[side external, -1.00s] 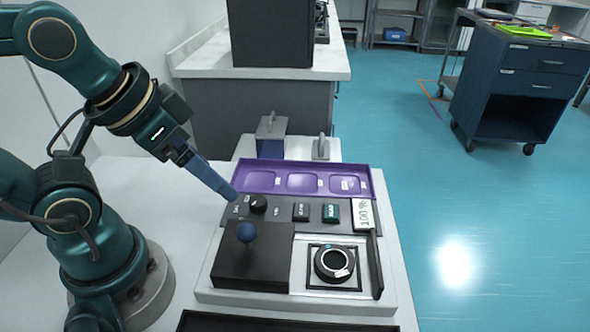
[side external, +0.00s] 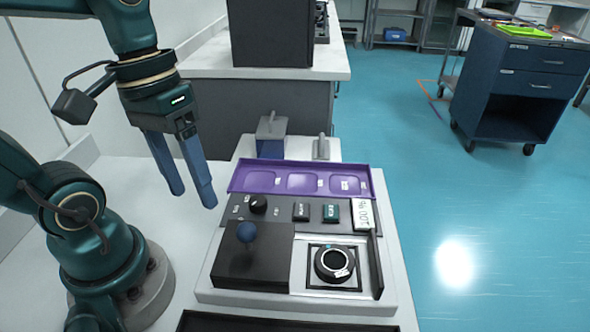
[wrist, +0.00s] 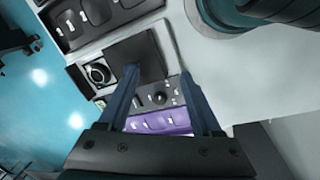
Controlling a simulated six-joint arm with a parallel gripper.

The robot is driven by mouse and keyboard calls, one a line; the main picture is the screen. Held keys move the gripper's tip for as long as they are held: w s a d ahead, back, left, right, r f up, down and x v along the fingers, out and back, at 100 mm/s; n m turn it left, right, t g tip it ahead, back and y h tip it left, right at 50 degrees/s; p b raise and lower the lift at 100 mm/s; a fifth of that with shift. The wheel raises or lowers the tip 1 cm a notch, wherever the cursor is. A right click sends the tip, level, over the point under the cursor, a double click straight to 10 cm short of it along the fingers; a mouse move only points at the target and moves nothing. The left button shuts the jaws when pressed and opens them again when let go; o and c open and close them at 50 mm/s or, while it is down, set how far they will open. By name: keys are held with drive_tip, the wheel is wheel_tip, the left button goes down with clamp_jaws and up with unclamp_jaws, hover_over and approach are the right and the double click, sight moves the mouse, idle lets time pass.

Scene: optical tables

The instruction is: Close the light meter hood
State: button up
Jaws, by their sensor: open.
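The light meter is a pale unit with a round black-ringed sensor (side external: 335,263) in a square recess, uncovered. A black box-shaped hood (side external: 262,272) with a blue ball knob (side external: 246,232) sits to the left of the sensor. My gripper (side external: 192,196) is open and empty, pointing down in the air to the upper left of the hood, apart from it. In the wrist view, the hood (wrist: 150,50) shows beyond my fingers, with the sensor (wrist: 98,73) beside it. The knob cannot be made out there; my left finger overlaps the hood.
A control panel with a black dial (side external: 257,204), two switches and a small display (side external: 363,214) lies behind the hood. A purple tray (side external: 268,179) is behind that. An upright dark plate (side external: 376,265) borders the sensor's right. White tabletop (side external: 190,238) is free at left.

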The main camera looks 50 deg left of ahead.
drive_tip(key=w+r+n+t+h, duration=0.4)
drive_tip(key=r+n+h, duration=0.1)
drive_tip(key=n+h, duration=1.05)
drive_tip(key=m+g, duration=0.1)
approach(247, 232)
drive_tip(key=d, duration=0.1)
drive_tip(key=w+d, duration=0.1)
drive_tip(key=d+f, duration=0.1)
drive_tip(key=d, duration=0.1)
drive_tip(key=shift+w, duration=0.15)
drive_tip(key=shift+d+f, duration=0.1)
drive_tip(key=shift+f, duration=0.05)
drive_tip(key=shift+x, duration=2.4)
